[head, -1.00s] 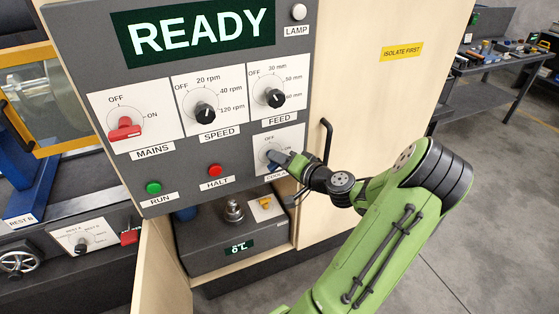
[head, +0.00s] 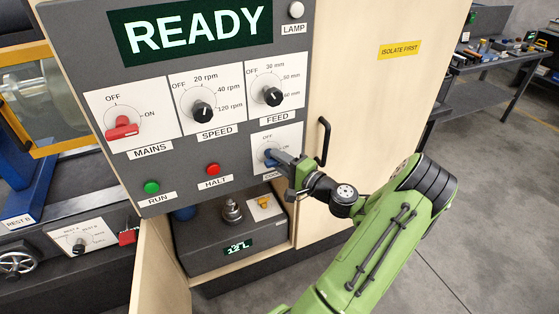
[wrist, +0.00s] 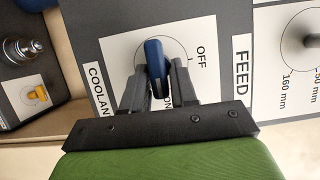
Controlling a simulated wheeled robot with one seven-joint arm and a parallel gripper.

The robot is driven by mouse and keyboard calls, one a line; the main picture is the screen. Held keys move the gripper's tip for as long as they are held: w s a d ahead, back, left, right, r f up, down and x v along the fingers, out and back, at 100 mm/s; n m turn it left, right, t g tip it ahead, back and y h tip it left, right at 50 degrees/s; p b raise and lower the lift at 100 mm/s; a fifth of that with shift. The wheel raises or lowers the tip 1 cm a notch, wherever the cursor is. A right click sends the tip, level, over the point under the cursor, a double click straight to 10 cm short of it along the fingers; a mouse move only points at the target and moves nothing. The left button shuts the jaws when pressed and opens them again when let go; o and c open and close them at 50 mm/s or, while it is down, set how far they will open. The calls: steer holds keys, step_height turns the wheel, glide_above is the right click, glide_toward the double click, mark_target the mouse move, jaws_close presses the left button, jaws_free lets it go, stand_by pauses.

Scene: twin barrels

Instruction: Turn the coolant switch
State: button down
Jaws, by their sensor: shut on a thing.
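The coolant switch is a blue lever knob (head: 270,156) on a white plate (head: 264,141) at the lower right of the grey control panel. In the wrist view the blue knob (wrist: 154,58) stands between my two dark fingers, its long side running towards the ON mark and away from the OFF mark. My gripper (head: 282,161) reaches it from the right; in the wrist view my gripper (wrist: 158,78) is shut on the knob. The fingers partly cover the ON mark and the COOLANT label in the head view.
Near the switch are the feed knob (head: 272,96), the red halt button (head: 213,169) and a black door handle (head: 323,140). Below is a grey unit with a lit display (head: 238,247) and a yellow knob (head: 264,202). Floor to the right is open.

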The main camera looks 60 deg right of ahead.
stand_by(0.4)
steer(key=c, duration=1.1)
jaws_free()
steer(key=shift+s, duration=0.1)
steer(key=s, duration=0.5)
steer(key=s+a, duration=0.1)
steer(key=s, duration=0.4)
steer(key=s+a, duration=0.1)
steer(key=s, duration=0.4)
steer(key=shift+s+a+f, duration=0.1)
steer(key=shift+s+a, duration=0.05)
steer(key=shift+s, duration=0.1)
steer(key=shift+w, duration=0.1)
